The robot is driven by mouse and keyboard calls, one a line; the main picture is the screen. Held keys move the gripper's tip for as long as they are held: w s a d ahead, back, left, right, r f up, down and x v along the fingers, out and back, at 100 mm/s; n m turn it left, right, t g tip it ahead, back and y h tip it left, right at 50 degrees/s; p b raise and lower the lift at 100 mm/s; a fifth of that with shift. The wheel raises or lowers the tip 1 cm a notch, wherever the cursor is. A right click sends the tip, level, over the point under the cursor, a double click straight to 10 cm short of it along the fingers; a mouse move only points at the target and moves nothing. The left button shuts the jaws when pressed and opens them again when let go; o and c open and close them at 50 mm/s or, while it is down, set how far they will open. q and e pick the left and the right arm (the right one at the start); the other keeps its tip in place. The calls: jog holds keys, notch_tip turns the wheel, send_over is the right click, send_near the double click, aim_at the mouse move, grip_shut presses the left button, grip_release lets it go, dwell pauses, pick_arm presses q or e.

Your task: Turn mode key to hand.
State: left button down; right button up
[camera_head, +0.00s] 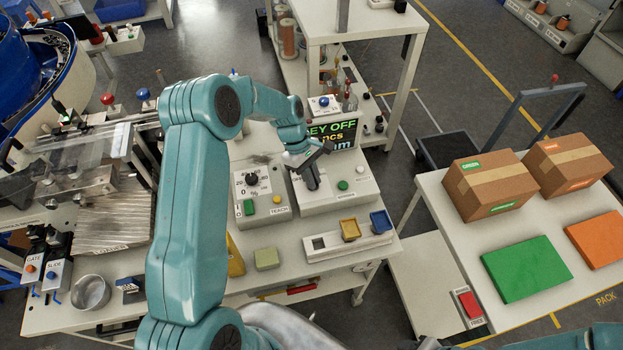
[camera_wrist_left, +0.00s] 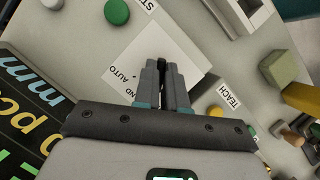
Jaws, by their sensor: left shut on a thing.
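My left gripper (camera_head: 311,182) reaches down onto a grey-white control box (camera_head: 352,193) in the middle of the bench. In the left wrist view its fingers (camera_wrist_left: 162,84) are shut on the mode key (camera_wrist_left: 162,66), a dark piece mostly hidden between them. The white label plate (camera_wrist_left: 133,62) around the key shows "AUTO" and part of another word ending in "ND". The key's exact angle cannot be told. A screen (camera_head: 334,133) behind the box reads "…EY OFF" in green, partly covered by my arm. My right gripper is not in view.
A green button (camera_head: 343,185) sits on the same box, close to the gripper. A teach box (camera_head: 262,196) with a dial stands just left. A holder (camera_head: 349,242) with yellow and blue pieces lies in front. Cartons (camera_head: 489,184) stand on a table at right.

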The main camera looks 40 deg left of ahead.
pick_arm(q)
jog(key=m+b, duration=0.1)
jog(key=m+g+b, duration=0.1)
jog(key=m, duration=0.1)
jog(key=shift+d+f, duration=0.1)
jog(key=shift+f, duration=0.15)
jog(key=shift+r+m+g+y+b, duration=0.1)
jog(key=shift+m+g+y+b, duration=0.5)
jog(key=shift+m, duration=1.3)
jog(key=c, duration=1.2)
grip_release()
jog(key=shift+w+r, duration=0.1)
